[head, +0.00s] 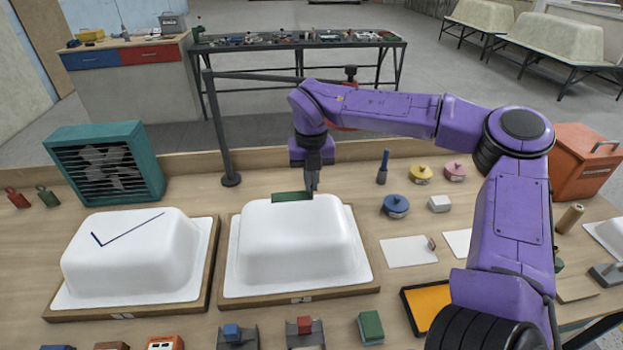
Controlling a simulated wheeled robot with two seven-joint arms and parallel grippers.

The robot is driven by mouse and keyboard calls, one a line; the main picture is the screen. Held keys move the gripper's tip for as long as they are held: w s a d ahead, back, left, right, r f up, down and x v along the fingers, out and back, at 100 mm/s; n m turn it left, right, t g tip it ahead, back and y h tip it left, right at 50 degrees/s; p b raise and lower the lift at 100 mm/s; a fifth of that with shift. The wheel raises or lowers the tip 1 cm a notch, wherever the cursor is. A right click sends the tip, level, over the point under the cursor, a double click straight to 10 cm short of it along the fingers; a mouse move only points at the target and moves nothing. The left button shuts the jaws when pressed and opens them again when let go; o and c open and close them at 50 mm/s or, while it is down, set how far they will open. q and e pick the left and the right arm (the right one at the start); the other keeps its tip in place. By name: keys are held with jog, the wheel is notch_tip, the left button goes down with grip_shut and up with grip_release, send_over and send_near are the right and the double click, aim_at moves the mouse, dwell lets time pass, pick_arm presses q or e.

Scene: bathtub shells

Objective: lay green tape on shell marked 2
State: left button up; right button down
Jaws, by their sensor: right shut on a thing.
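The green tape (291,197) is a short dark green strip at the upper back edge of the middle white shell (290,245). My right gripper (313,187) is shut on the tape's right end, pointing down at the back of that shell. I cannot tell if the tape touches the shell. The middle shell sits on a wooden base with a small label (301,300) at its front, too small to read surely. A left white shell (130,250) with a dark blue check-shaped line stands on a similar base. My left gripper is not in view.
A teal fan box (105,165) stands behind the left shell. A dark post (220,130) rises behind the middle shell. A blue pot (396,206), white cards (408,251) and an orange tray (430,305) lie to the right. Small blocks line the front edge.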

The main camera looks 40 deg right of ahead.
jog(key=shift+f+b, duration=2.1)
jog(key=shift+f, duration=1.2)
jog(key=shift+f, duration=0.15)
jog(key=c, duration=0.7)
grip_release()
jog(key=shift+c, duration=0.2)
notch_tip(320, 180, up, 7)
jog(key=p, duration=0.5)
jog(key=shift+p, duration=0.4)
jog(key=shift+s, duration=0.1)
